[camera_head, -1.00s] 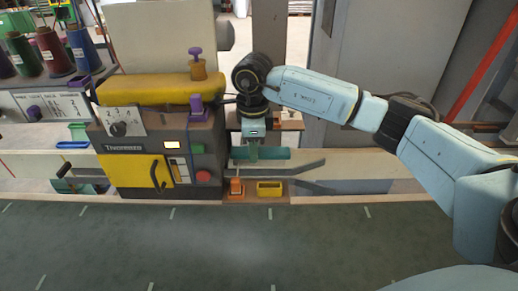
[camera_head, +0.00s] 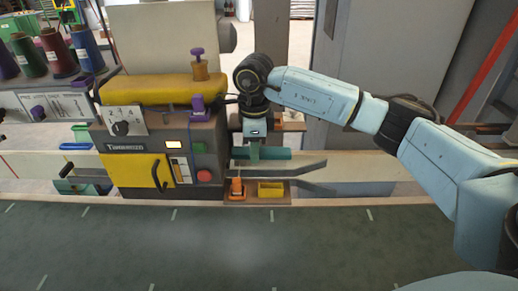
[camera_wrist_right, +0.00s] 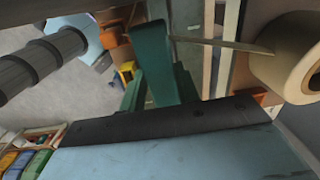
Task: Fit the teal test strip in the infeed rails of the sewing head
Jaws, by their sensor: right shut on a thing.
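The teal test strip (camera_head: 276,154) is held level by my right gripper (camera_head: 253,153), beside the right side of the sewing head (camera_head: 160,145). The gripper points down and is shut on the strip. The grey infeed rails (camera_head: 300,172) run out to the right, just below the strip in the picture. The strip's left end is close to the machine's side. I cannot tell whether it is between the rails or above them. In the right wrist view, dark teal pieces (camera_wrist_right: 156,62) show at the jaws; strip and fingers are hard to separate. My left gripper is not in view.
A yellow bin (camera_head: 270,189) and an orange part (camera_head: 237,187) sit on a small ledge below the rails. Thread cones (camera_head: 58,50) stand at the left. A tan roll (camera_wrist_right: 290,60) is near the gripper in the wrist view. The green mat (camera_head: 260,245) in front is clear.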

